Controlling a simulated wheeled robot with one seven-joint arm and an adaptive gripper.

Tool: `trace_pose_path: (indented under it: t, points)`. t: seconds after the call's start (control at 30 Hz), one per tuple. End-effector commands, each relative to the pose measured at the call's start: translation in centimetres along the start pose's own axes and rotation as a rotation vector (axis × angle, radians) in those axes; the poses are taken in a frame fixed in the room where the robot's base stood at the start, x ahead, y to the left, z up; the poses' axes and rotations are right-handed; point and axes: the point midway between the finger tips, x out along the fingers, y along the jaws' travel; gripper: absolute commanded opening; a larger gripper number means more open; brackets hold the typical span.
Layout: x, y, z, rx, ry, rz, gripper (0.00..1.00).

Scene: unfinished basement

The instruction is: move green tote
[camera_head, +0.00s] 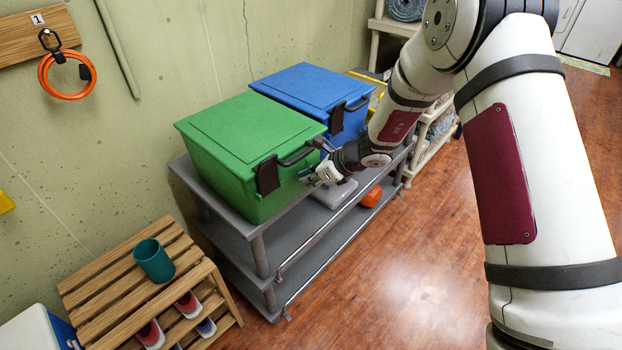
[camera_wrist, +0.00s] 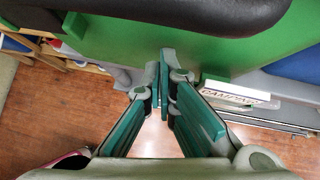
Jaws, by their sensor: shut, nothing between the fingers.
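The green tote (camera_head: 245,150) is a lidded box standing on the grey metal cart (camera_head: 228,218) against the wall. It has a black latch and a dark handle (camera_head: 296,156) on its near side. My gripper (camera_head: 312,178) is at this side, close under the handle. In the wrist view the green tote wall (camera_wrist: 120,45) fills the upper part, with the dark handle (camera_wrist: 190,12) across the top. The fingers (camera_wrist: 162,85) are together and empty, in front of the green wall. I cannot tell whether they touch it.
A blue tote (camera_head: 312,92) stands right behind the green one. A light flat box (camera_head: 335,192) and an orange item (camera_head: 371,197) are near my gripper. A slatted rack (camera_head: 125,278) with a teal cup (camera_head: 153,260) is at lower left. Open wooden floor (camera_head: 370,285) lies in front.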

Motion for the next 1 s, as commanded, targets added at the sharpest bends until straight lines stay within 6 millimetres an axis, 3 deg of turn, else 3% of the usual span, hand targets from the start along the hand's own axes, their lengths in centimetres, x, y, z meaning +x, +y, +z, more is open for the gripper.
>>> trace_pose_path:
  t: [0.17, 0.47, 1.0]
  points:
    - [0.2, 0.0, 0.1, -0.001, -0.001, 0.000, 0.00]
    - [3.0, 0.0, 2.9, -0.004, -0.003, 0.002, 0.00]
    - [2.5, -0.5, 2.6, 0.000, -0.002, -0.001, 0.00]
